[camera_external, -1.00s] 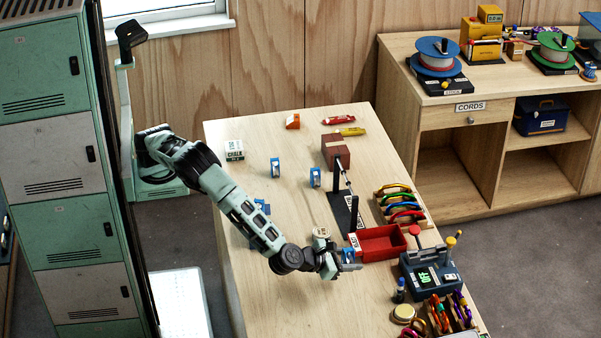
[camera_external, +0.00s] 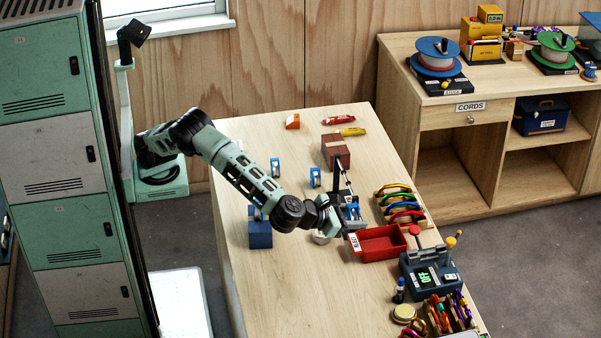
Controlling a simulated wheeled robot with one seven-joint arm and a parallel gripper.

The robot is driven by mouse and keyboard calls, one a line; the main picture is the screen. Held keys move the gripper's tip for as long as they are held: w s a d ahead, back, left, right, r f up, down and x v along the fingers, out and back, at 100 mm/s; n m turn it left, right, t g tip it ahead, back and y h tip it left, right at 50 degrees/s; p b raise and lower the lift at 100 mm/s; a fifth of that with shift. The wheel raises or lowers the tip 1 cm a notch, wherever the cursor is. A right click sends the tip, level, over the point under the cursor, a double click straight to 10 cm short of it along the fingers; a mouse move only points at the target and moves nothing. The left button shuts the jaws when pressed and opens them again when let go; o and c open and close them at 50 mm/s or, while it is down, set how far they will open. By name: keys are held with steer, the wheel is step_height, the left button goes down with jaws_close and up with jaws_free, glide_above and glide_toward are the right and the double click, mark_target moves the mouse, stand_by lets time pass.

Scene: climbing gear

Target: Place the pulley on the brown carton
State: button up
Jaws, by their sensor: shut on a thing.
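The brown carton (camera_external: 335,148) stands at the back of the workbench, with a pale strip on its top. My gripper (camera_external: 350,214) is to the front and slightly right of the carton, apart from it. It is shut on a small blue and grey pulley (camera_external: 352,212), which is partly hidden by the fingers. The pulley appears in front of a black stand with a thin rod (camera_external: 345,185). Two other small blue pulleys stand on the bench, one at the left (camera_external: 275,167) and one nearer the carton (camera_external: 315,177).
A red tray (camera_external: 382,243) and a rack of coloured carabiners (camera_external: 398,200) are to the right. A blue box (camera_external: 260,236) is below my arm. Red (camera_external: 338,119) and yellow (camera_external: 350,132) items lie behind the carton. Bench between the left pulleys and front edge is partly clear.

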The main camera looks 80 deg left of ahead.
steer(key=w+a+n+y, duration=0.2)
steer(key=w+a, duration=0.6)
steer(key=a, duration=0.4)
steer(key=n+g+y+p, duration=0.3)
steer(key=n+g+y, duration=0.2)
steer(key=n+y, duration=0.1)
glide_above(337, 143)
step_height(337, 143, down, 11)
steer(key=shift+a+f, duration=0.1)
steer(key=shift+f, duration=0.1)
steer(key=shift+f+p, duration=0.45)
steer(key=shift+f, duration=1.55)
